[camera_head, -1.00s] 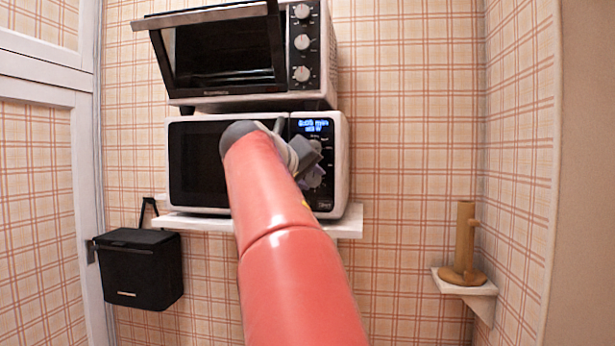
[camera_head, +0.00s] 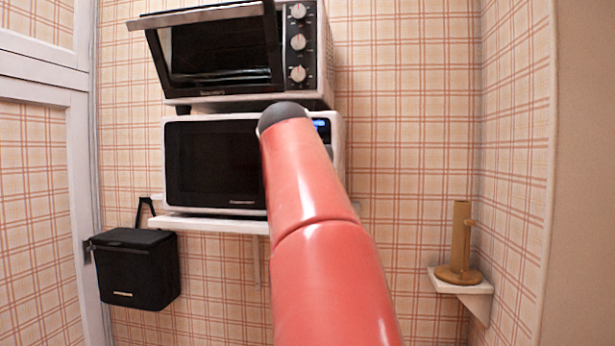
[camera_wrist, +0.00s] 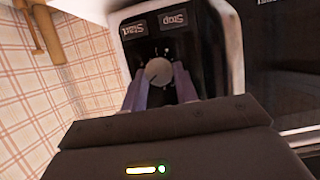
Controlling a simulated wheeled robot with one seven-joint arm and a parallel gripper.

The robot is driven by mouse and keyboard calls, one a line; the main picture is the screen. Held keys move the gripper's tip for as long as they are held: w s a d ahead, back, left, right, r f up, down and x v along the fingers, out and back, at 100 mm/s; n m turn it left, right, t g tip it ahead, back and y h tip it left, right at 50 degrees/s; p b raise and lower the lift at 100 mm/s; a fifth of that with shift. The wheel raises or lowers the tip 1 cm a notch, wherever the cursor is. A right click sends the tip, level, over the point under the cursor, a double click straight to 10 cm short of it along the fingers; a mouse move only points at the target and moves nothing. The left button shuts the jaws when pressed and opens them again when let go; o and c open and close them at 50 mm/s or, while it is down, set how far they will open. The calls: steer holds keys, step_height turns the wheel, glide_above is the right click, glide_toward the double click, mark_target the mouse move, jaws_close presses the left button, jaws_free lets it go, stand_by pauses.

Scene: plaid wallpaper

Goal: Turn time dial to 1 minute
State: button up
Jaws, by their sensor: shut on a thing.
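The microwave (camera_head: 212,165) stands on a white shelf, with its control panel at its right end. In the head view my arm covers most of that panel and hides my gripper; a bit of the lit blue display (camera_head: 321,125) shows. In the wrist view, which is upside down, the round grey dial (camera_wrist: 158,72) sits on the dark panel near the Start (camera_wrist: 132,29) and Stop (camera_wrist: 173,19) buttons. My gripper (camera_wrist: 160,82) has its two purple-grey fingers on either side of the dial, shut on it. The dial's pointer setting cannot be read.
A toaster oven (camera_head: 225,97) with its door partly open stands on top of the microwave. A black box (camera_head: 138,268) hangs at the left. A wooden holder (camera_head: 460,240) stands on a small corner shelf (camera_head: 484,286) at the right.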

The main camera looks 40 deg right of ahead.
stand_by(0.4)
steer(key=o, duration=1)
steer(key=shift+c, duration=0.2)
steer(key=v, duration=0.7)
steer(key=shift+s+a+b, duration=0.2)
steer(key=shift+s+b, duration=0.05)
steer(key=shift+b, duration=0.2)
steer(key=shift+r, duration=0.15)
